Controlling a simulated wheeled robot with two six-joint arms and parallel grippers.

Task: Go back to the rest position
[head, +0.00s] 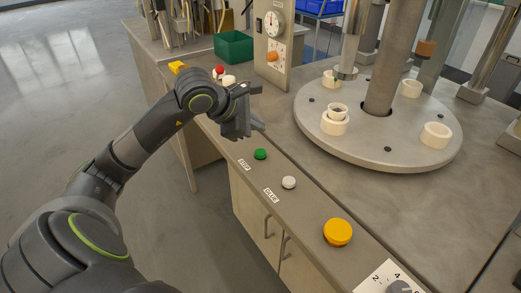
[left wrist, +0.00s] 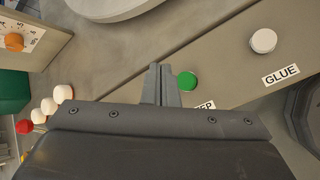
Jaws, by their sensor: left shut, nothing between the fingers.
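My left gripper (head: 247,125) is shut and empty, held above the front edge of the bench near the green button (head: 260,154). In the left wrist view the closed fingers of my left gripper (left wrist: 161,84) are beside the green button (left wrist: 187,81), with a gap in the picture. Whether the fingers touch anything below cannot be told. My right gripper is not in view.
A white button (head: 289,182) and a large yellow button (head: 337,232) sit along the bench edge. A round turntable (head: 360,155) with several white sockets stands behind. A green bin (head: 233,47) and a dial panel (head: 273,40) stand further back. Open floor lies left.

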